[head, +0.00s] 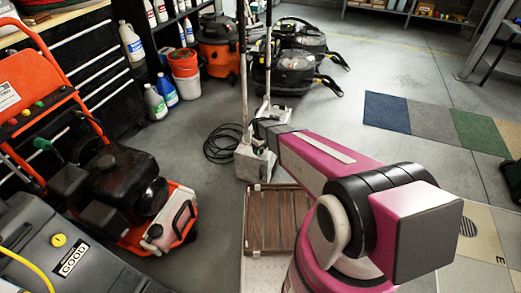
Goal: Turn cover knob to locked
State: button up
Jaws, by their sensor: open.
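A small round yellow knob-like part (58,240) sits on the sloping top of a grey machine (28,224) at the lower left. I cannot tell for sure that it is the cover knob, or which way it is turned. The grey machine bears a label reading "GOOD", and a yellow hose runs along its left side. My pink and black arm fills the lower right and reaches up and left toward the picture's middle, well to the right of the grey machine. I cannot make out my gripper's fingers.
A red pressure washer (120,185) with a black engine stands behind the grey machine. A brown slatted crate or pallet (279,218) lies beside my arm. Black floor machines (297,75) and an orange vacuum (218,45) stand at the back. Coloured mats (440,121) lie right; floor is open around them.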

jog(key=shift+f, duration=0.15)
jog(key=c, duration=0.9)
